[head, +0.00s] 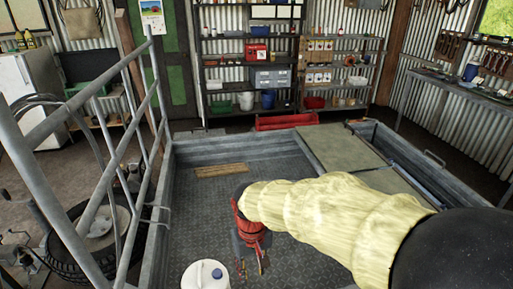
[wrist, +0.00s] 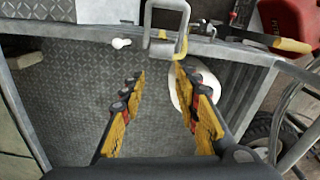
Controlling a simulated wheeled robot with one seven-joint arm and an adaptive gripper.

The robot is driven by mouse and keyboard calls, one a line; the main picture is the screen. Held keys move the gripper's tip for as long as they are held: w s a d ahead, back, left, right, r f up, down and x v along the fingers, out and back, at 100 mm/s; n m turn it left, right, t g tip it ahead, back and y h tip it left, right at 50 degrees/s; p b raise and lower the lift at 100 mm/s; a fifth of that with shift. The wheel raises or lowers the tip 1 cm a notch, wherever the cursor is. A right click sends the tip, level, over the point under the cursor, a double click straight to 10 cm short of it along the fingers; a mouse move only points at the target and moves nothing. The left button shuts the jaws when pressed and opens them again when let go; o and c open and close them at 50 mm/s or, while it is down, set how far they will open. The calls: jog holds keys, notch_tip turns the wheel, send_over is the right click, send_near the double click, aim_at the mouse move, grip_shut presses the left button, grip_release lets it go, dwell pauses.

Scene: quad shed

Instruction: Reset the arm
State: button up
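My arm runs in from the lower right of the head view in a pale yellow sleeve. My gripper (head: 252,268) hangs from its red wrist part, pointing down over the metal tray bed (head: 190,215). In the wrist view, my gripper's yellow and black fingers (wrist: 159,73) are apart, with nothing held between them. Ridged metal floor shows in the gap. A white round container (head: 205,275) stands to the left of the gripper in the head view. It also shows partly behind the right-hand finger in the wrist view (wrist: 181,94).
A railing (head: 105,150) rises along the tray's left side. A wooden slat piece (head: 220,170) lies on the tray floor, with bare floor around it. Flat lids (head: 340,148) cover part of the right side. In the wrist view, a metal loop (wrist: 184,46) stands at the tray's edge beyond the fingertips.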

jog(key=s+d+r+m+t, duration=0.2)
jog(key=s+d+r, duration=0.5)
jog(key=d, duration=0.3)
jog(key=s+d+r+m+t, duration=0.2)
jog(key=s+d+r, duration=0.4)
jog(key=d, duration=0.4)
jog(key=shift+s+r+t, duration=0.4)
jog(key=shift+s+t, duration=0.4)
jog(key=shift+s, duration=0.1)
